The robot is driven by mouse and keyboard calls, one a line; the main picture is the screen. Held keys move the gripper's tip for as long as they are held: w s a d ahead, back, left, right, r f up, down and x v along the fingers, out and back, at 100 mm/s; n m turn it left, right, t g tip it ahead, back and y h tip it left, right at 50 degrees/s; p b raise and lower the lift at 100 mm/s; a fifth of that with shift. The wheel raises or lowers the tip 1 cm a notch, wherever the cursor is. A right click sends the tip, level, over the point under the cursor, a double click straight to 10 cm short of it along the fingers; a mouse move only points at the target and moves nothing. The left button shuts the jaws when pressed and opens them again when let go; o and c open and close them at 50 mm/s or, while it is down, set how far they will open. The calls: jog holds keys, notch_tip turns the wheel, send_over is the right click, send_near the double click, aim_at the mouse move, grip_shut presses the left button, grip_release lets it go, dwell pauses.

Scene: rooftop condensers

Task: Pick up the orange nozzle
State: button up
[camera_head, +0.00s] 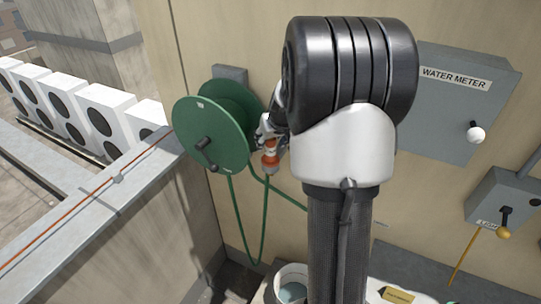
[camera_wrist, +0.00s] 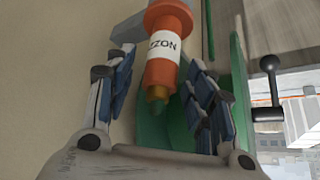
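The orange nozzle (camera_head: 270,161) hangs beside the green hose reel, with a white band around it. In the wrist view the nozzle (camera_wrist: 161,70) shows lettering on its band and points its narrow tip toward my palm. My gripper (camera_head: 268,132) is at the nozzle, partly hidden behind my arm in the head view. In the wrist view my gripper (camera_wrist: 160,75) is open, with one blue-padded finger on each side of the nozzle. A gap shows at the left finger; the right finger is closer, and I cannot tell if it touches.
The green hose reel (camera_head: 208,138) with its crank handle is just left of my gripper, and green hose (camera_head: 236,225) loops below. A water meter box (camera_head: 450,105) and a smaller lever box (camera_head: 503,200) are on the wall at right. A bucket (camera_head: 291,280) stands below.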

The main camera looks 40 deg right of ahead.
grip_shut()
dwell(0.4)
